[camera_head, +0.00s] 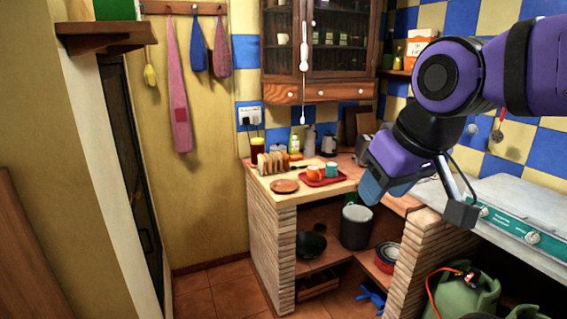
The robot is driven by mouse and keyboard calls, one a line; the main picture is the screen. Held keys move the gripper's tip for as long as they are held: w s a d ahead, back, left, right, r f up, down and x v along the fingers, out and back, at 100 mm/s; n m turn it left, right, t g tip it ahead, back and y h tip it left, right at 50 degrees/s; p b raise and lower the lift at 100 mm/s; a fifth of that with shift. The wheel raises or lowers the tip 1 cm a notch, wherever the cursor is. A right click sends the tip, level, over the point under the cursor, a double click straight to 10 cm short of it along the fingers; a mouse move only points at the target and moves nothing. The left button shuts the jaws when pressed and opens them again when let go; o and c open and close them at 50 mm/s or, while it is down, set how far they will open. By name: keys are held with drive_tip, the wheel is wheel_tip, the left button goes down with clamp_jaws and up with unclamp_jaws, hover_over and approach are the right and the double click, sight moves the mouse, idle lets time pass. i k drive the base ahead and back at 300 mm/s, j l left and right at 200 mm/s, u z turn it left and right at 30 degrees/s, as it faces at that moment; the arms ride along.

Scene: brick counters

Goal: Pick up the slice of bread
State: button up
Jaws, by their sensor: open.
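Several slices of bread (272,162) stand upright in what looks like a rack on the back left of the wooden counter top (318,187). They are small in view, and I cannot tell one slice clearly from another. My gripper (424,202) hangs from my purple arm at the right, nearer to me than the counter. It is open, with nothing seen between its fingers. It is well to the right of the bread and apart from it.
A brown plate (284,186) and a red tray (324,181) with an orange cup (313,173) and a teal cup (331,170) lie before and beside the bread. Jars and bottles stand behind. A stove (520,215) is at right; a wall cabinet (320,45) hangs above.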

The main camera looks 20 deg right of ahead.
sight(286, 157)
drive_tip(key=z, duration=1.15)
drive_tip(key=i+j+u, duration=0.3)
drive_tip(key=i, duration=0.35)
drive_tip(key=i+u, duration=0.3)
drive_tip(key=i, duration=0.35)
drive_tip(key=i+l+u, duration=0.25)
drive_tip(key=i, duration=0.45)
drive_tip(key=i+l+u, duration=0.15)
drive_tip(key=i+u, duration=0.15)
drive_tip(key=i, duration=0.35)
